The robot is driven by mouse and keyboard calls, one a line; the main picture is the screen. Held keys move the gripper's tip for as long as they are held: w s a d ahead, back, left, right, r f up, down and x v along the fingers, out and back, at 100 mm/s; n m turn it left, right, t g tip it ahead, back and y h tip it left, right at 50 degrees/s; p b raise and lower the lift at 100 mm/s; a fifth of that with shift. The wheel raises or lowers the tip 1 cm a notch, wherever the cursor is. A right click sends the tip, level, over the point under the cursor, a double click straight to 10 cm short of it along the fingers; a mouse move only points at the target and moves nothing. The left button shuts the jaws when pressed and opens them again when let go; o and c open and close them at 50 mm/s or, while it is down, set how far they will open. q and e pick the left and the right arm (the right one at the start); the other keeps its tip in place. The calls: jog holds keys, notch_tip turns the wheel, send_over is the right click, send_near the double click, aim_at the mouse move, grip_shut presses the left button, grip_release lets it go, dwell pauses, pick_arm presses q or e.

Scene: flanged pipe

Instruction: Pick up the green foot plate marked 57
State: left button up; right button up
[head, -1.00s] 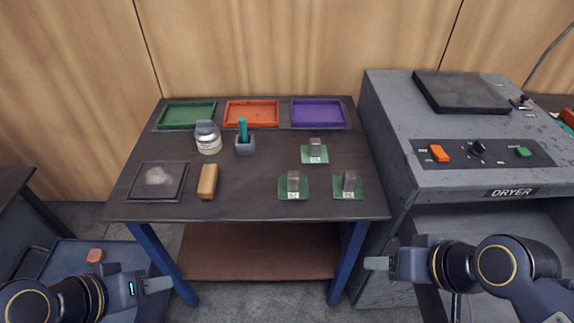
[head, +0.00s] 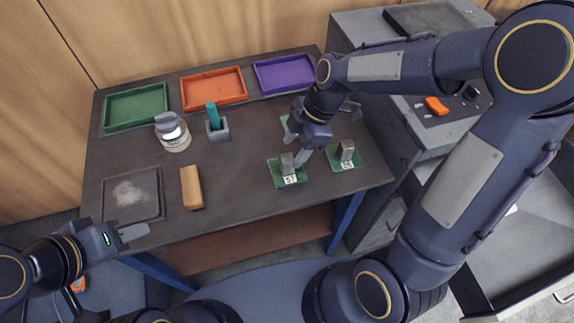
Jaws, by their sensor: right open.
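Three green foot plates, each with a grey block and a small white label, are on the dark table. The front-left plate (head: 276,174) has a label that seems to read 57, though it is tiny. The front-right plate (head: 355,162) has a label I cannot read surely. The rear plate (head: 286,120) is mostly hidden by my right gripper. My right gripper (head: 297,145) is open and empty, pointing down just behind the front-left plate's block, one finger close to it; contact cannot be told. My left gripper (head: 132,234) is by the table's front-left corner; its jaw opening is unclear.
Green (head: 136,107), orange (head: 213,89) and purple (head: 283,73) trays line the back. A jar (head: 173,136), a grey holder (head: 218,133) with a teal item, a tan block (head: 191,187) and a dark square pad (head: 132,194) stand left.

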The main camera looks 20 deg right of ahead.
aim_at(287, 158)
jog(key=x, duration=0.5)
jog(key=shift+w+f+p, duration=0.1)
jog(key=shift+p, duration=0.25)
grip_shut()
